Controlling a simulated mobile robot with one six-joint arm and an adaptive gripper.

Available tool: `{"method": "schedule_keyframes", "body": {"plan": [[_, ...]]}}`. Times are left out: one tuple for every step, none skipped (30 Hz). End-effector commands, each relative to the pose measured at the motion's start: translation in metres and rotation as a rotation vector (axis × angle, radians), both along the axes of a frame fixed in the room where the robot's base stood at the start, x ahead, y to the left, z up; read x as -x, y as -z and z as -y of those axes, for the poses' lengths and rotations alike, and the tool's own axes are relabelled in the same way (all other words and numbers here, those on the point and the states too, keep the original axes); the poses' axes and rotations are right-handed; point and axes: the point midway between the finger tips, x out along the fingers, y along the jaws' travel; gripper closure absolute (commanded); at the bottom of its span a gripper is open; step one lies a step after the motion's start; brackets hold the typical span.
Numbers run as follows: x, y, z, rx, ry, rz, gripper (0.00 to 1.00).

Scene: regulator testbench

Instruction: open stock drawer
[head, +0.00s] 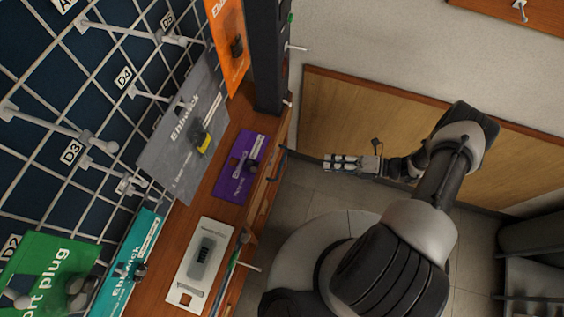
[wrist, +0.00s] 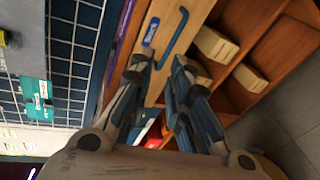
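The stock drawer's light wood front (wrist: 160,75) shows in the wrist view, with a blue-and-white label (wrist: 151,32) too blurred to read surely. Its blue bar handle (wrist: 173,38) lies just beyond my fingertips, nearer the right finger. The drawer looks shut. My gripper (wrist: 160,62) is open, with nothing between its fingers. In the head view, my gripper (head: 328,162) is to the right of the bench's front, with a gap to a dark handle (head: 281,164) there. The drawer front is mostly hidden from that view.
The wooden bench top (head: 215,185) carries a purple card (head: 241,168) and a white panel (head: 200,264). A wire grid (head: 60,120) with hooks and hanging packages stands behind. Open shelves (wrist: 262,55) with boxes lie beside the drawer. Floor (head: 320,195) is clear below my gripper.

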Motion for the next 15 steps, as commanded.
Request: {"method": "schedule_keyframes", "body": {"plan": [[0.007, 0.016, -0.004, -0.036, 0.045, -0.046, 0.83], [0.01, 0.023, -0.005, -0.053, 0.066, -0.067, 0.83], [0.013, 0.03, -0.007, -0.073, 0.09, -0.091, 0.83], [0.015, 0.034, -0.008, -0.085, 0.105, -0.106, 0.83], [0.016, 0.037, -0.009, -0.094, 0.116, -0.118, 0.83], [0.018, 0.041, -0.011, -0.103, 0.127, -0.129, 0.83], [0.018, 0.043, -0.012, -0.108, 0.133, -0.136, 0.83], [0.018, 0.044, -0.014, -0.112, 0.137, -0.14, 0.83], [0.018, 0.045, -0.016, -0.114, 0.139, -0.144, 0.83], [0.017, 0.046, -0.019, -0.115, 0.139, -0.145, 0.83], [0.016, 0.046, -0.022, -0.115, 0.139, -0.145, 0.83], [0.014, 0.047, -0.027, -0.115, 0.138, -0.145, 0.83], [0.013, 0.048, -0.032, -0.115, 0.136, -0.146, 0.83], [0.011, 0.049, -0.037, -0.115, 0.136, -0.146, 0.83], [0.009, 0.051, -0.045, -0.114, 0.135, -0.147, 0.83]]}}
